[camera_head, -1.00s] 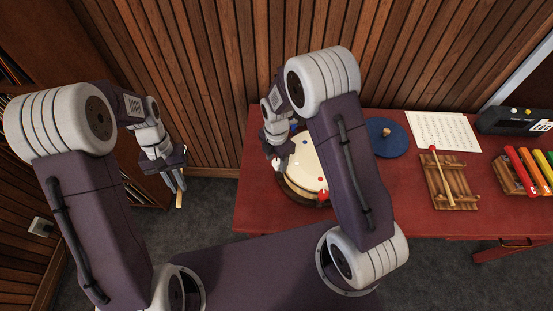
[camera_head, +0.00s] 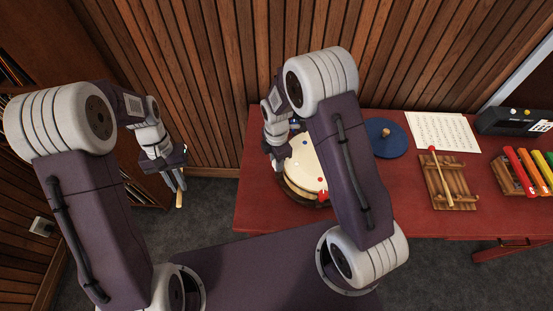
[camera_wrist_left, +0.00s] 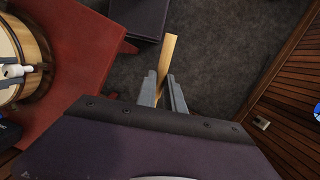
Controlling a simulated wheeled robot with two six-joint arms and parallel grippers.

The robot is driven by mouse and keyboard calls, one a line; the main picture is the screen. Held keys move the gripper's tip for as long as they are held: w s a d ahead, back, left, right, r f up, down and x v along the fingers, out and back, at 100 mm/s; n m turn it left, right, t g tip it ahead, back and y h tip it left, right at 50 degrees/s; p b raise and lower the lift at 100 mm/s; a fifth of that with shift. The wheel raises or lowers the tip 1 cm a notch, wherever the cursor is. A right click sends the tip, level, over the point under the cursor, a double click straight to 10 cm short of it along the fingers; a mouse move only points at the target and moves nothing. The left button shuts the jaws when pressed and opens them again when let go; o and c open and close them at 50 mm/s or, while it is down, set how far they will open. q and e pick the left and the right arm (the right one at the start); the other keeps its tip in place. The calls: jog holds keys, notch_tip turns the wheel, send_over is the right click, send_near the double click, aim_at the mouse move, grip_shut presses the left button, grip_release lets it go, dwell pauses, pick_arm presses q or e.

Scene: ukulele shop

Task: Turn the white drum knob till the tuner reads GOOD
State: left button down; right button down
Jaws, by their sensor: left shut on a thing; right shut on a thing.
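The drum (camera_head: 304,165), with a cream skin and wooden shell, sits at the table's left end. My right gripper (camera_head: 278,164) is at its left rim, shut on the white drum knob; the head view mostly hides the grip. The white knob (camera_wrist_left: 14,71) shows on the drum's side at the left edge of the left wrist view. My left gripper (camera_head: 175,180) is shut on a thin wooden stick (camera_wrist_left: 168,58), held off the table over the floor. The tuner is probably the black box (camera_head: 506,121) at the back right; its reading is too small to make out.
A red knob (camera_head: 323,194) is on the drum's front. On the red table (camera_head: 410,220) are a blue disc (camera_head: 386,146), a paper sheet (camera_head: 440,126), a wooden slatted instrument with a mallet (camera_head: 437,182) and coloured bars (camera_head: 527,172). The slatted wall stands close behind.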

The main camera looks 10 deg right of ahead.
jog(key=shift+m, duration=1.2)
jog(key=c, duration=1.1)
grip_release()
notch_tip(320, 180, up, 12)
jog(key=shift+d, duration=0.1)
